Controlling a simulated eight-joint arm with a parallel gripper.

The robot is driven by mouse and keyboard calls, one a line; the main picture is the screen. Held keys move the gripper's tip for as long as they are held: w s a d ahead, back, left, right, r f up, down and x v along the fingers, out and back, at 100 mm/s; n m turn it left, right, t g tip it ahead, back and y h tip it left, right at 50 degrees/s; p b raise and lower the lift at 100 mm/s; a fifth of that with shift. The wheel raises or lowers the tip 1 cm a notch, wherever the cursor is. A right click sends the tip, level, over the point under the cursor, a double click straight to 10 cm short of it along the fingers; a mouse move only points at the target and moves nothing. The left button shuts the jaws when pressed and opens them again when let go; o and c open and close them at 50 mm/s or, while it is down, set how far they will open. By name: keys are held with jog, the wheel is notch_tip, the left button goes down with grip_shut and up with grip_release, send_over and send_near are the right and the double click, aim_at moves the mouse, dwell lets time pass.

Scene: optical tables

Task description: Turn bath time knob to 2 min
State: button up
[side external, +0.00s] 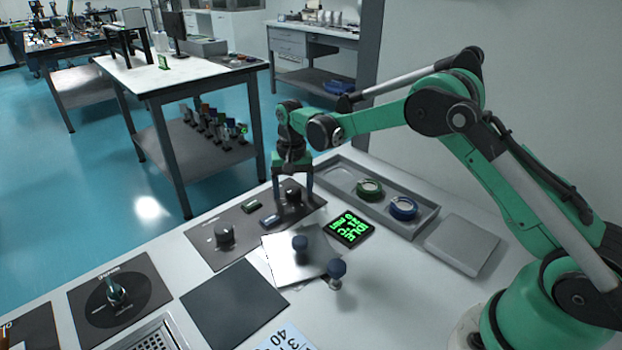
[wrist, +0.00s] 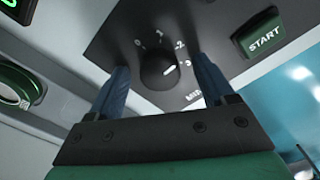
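The bath time knob (wrist: 158,76) is round and black, on a dark panel (wrist: 112,42), with the numbers 0, 1, 2, 3 and MIN printed around it. The short white mark on the knob points right, close to the 3. My gripper (wrist: 163,68) is open, with one blue finger on each side of the knob. A gap shows between the knob and each finger, so no contact is visible. In the side view my gripper (side external: 293,190) points down over the same knob (side external: 293,196), at the far right end of the panel.
A green START button (wrist: 260,35) is right of the knob. In the side view, another black knob (side external: 225,235) stands on the same panel. A green-lit display (side external: 350,228), a grey tray (side external: 425,213) with two ring-shaped parts and a metal plate (side external: 285,262) are nearby.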

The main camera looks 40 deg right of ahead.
aim_at(293, 190)
jog(key=shift+r, duration=2.8)
jog(key=shift+r, duration=0.1)
jog(key=s+a+r+n+t, duration=0.1)
jog(key=s+r+n+t, duration=0.1)
jog(key=s+r, duration=0.3)
jog(key=s+a+r+n+t, duration=0.2)
jog(key=s+n+t, duration=0.2)
jog(key=s, duration=1)
jog(key=shift+n+t, duration=0.4)
jog(key=shift+t, duration=0.2)
jog(key=shift+r, duration=0.1)
